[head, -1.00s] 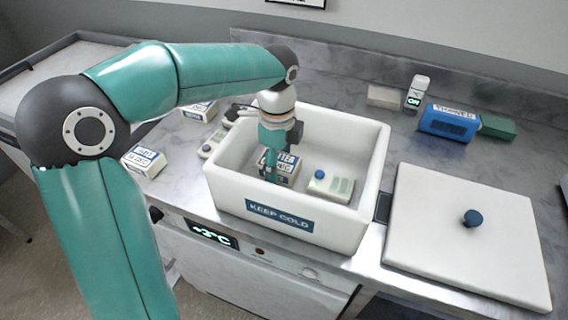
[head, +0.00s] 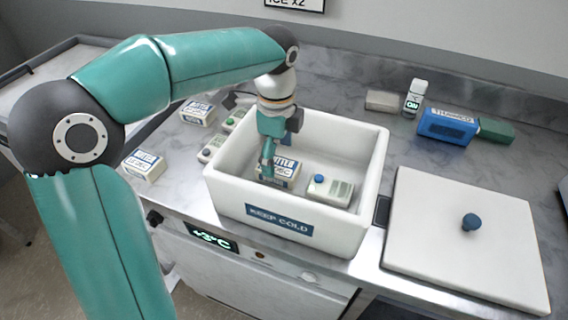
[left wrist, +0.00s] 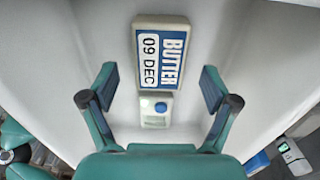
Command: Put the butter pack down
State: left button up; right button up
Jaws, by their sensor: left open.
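The butter pack (head: 285,172), white and blue with a "BUTTER 09 DEC" label, lies on the floor of the white "KEEP COLD" box (head: 230,198). It also shows in the left wrist view (left wrist: 158,55), label facing the camera. My left gripper (head: 267,172) is inside the box in front of the pack and hides part of it. In the left wrist view its fingers (left wrist: 158,72) are wide apart with nothing between them, and the pack lies beyond them, apart from both. My right gripper is not in view.
A blue-button pack (head: 330,190) lies in the box, right of the butter. Another butter pack (head: 144,165), a further carton (head: 197,112) and two green-button packs (head: 211,149) are left of the box.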

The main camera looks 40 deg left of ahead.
aim_at(278, 165)
pick_arm(q)
notch_tip(278, 165, up, 8)
jog(key=p, duration=0.1)
dwell(0.6)
